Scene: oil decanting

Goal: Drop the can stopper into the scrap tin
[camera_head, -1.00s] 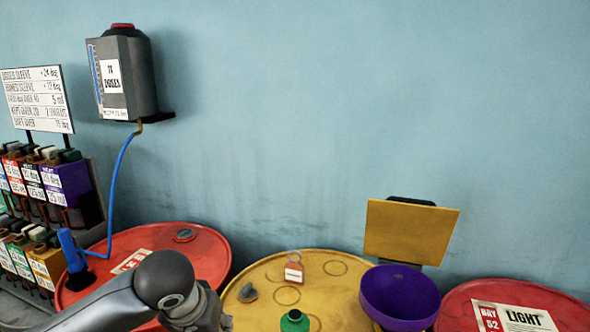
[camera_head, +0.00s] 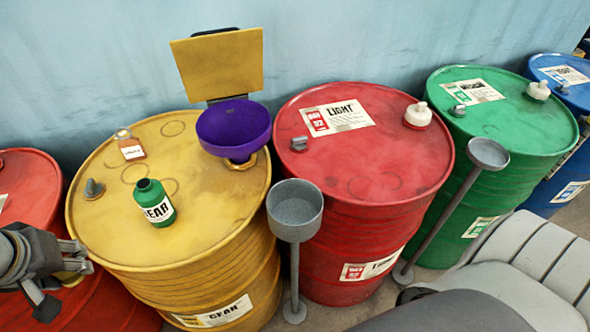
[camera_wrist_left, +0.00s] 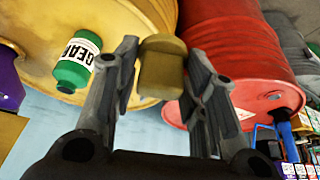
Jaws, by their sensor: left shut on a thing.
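My left gripper (camera_head: 70,279) is at the left edge of the head view, in front of the yellow drum. It is shut on an olive-tan stopper (camera_wrist_left: 162,68), which sits between the fingers in the left wrist view. A green can (camera_head: 153,203) labelled GEAR stands upright on the yellow drum with its neck open. A grey round tin (camera_head: 295,210) stands on a thin post in front of the yellow and red drums, well right of my gripper. A second, shallower grey tin (camera_head: 489,153) on a post stands farther right. Neither shows a label. My right gripper is not in view.
The yellow drum (camera_head: 215,190) also bears a purple funnel (camera_head: 233,128), a small labelled bottle (camera_head: 130,145) and a grey bung (camera_head: 94,188). A red drum (camera_head: 385,155), green drum (camera_head: 530,120) and blue drum (camera_head: 575,95) stand rightward along the wall.

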